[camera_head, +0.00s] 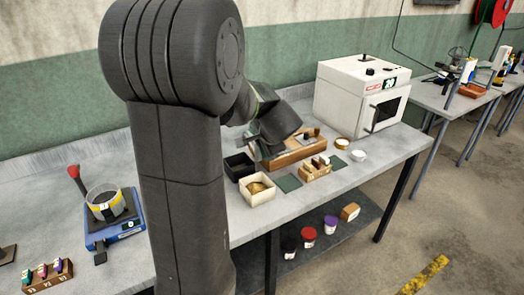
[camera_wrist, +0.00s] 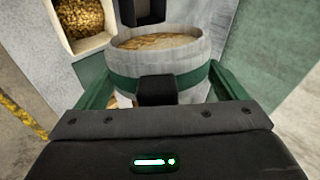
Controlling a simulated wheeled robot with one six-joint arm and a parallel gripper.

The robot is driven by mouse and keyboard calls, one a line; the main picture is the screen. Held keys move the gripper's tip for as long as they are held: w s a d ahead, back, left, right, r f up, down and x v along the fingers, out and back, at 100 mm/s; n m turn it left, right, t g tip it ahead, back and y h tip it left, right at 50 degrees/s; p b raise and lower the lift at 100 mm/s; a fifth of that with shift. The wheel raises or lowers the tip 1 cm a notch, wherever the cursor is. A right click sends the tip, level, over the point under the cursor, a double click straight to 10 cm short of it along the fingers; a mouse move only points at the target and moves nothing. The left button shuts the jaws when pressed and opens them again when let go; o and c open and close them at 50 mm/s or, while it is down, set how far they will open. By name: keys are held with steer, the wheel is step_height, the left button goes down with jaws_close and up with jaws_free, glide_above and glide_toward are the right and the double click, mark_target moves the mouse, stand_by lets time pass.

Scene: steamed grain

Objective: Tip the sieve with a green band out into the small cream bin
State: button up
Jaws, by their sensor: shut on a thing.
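The sieve with a green band (camera_wrist: 160,82) fills the middle of the wrist view. It is a pale grey round vessel, roughly upright in that view, with tan grain inside near its rim. My gripper (camera_wrist: 160,75) is shut on it, with green fingers along both sides. In the head view my arm's dark end hangs over the back of the bench, and I cannot make out the held sieve there. The small cream bin (camera_head: 259,199) stands on the bench in front of a black bin, with some grain in it. It also shows in the wrist view (camera_wrist: 88,47), apart from the sieve.
The black bin (camera_head: 231,172) stands behind the cream bin. A wooden tray (camera_head: 290,158), a wooden rack (camera_head: 315,174) and a green mat (camera_head: 289,184) lie to the right. A white oven (camera_head: 345,90) stands behind. A yellow-banded sieve (camera_head: 93,211) stands on a blue device (camera_head: 117,233) at left.

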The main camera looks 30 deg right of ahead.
steer(key=shift+r+n+h, duration=0.15)
steer(key=shift+n+h, duration=0.45)
steer(key=shift+h, duration=0.4)
steer(key=shift+r+n+h, duration=0.1)
steer(key=shift+n+h, duration=0.2)
steer(key=shift+h, duration=0.2)
steer(key=shift+r+n+h+p, duration=0.3)
steer(key=shift+h+p, duration=0.15)
steer(key=shift+h, duration=0.15)
steer(key=n+t+h+p, duration=0.1)
steer(key=p, duration=0.2)
steer(key=shift+r+h, duration=0.2)
steer(key=shift+h, duration=0.2)
steer(key=shift+f+n, duration=0.15)
steer(key=shift+n, duration=0.15)
steer(key=shift+h, duration=0.5)
steer(key=b, duration=0.1)
steer(key=n+t+h+b, duration=0.1)
steer(key=shift+f+h+b, duration=0.2)
steer(key=shift+h+b, duration=0.1)
steer(key=n+h+b, duration=0.1)
steer(key=b, duration=0.1)
steer(key=n+t+h+b, duration=0.1)
steer(key=b, duration=0.2)
steer(key=shift+r+n+t, duration=0.3)
steer(key=shift+r+n, duration=0.1)
steer(key=shift+r+b, duration=0.4)
